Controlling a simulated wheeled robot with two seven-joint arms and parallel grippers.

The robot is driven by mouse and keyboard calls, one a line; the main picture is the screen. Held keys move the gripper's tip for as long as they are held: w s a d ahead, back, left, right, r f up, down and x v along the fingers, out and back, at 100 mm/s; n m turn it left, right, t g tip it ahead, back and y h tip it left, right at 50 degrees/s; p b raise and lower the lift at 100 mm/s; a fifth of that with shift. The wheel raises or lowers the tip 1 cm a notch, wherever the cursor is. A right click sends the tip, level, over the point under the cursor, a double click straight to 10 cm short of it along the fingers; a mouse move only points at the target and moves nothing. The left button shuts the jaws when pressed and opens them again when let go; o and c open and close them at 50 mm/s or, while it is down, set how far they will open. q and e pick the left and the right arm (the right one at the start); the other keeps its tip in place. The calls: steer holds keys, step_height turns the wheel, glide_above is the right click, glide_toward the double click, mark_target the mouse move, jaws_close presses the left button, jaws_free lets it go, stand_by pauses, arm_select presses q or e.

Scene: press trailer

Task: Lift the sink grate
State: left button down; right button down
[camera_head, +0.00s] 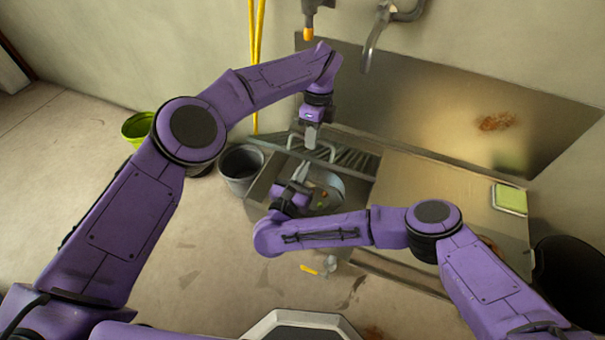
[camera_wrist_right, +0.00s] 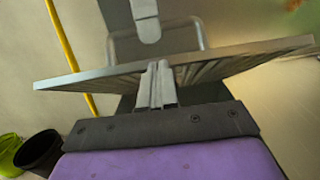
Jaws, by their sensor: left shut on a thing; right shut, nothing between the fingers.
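My left gripper (camera_head: 310,138) comes down from above and is shut on the handle. In the right wrist view the grate (camera_wrist_right: 245,56) shows nearly edge-on with its slatted underside, and the left fingers (camera_wrist_right: 147,22) are at the loop. My right gripper (camera_head: 302,172) is in front of the grate over the sink basin. Its fingers (camera_wrist_right: 155,85) are shut and empty, tips at the grate's near edge; I cannot tell whether they touch.
The basin holds a round pale dish (camera_head: 328,188), partly hidden by my right arm. A metal counter (camera_head: 430,190) with a green sponge (camera_head: 510,199) extends right. A faucet (camera_head: 374,45) hangs above. A dark bucket (camera_head: 240,170) and a green bucket (camera_head: 137,128) stand left.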

arm_select(q)
steer(key=shift+a+f, duration=0.25)
steer(key=shift+f, duration=0.15)
steer(key=c, duration=1.2)
jaws_free()
steer(key=shift+w, duration=0.1)
steer(key=shift+o, duration=0.2)
steer(key=shift+d+r, duration=0.1)
steer(key=shift+d, duration=0.05)
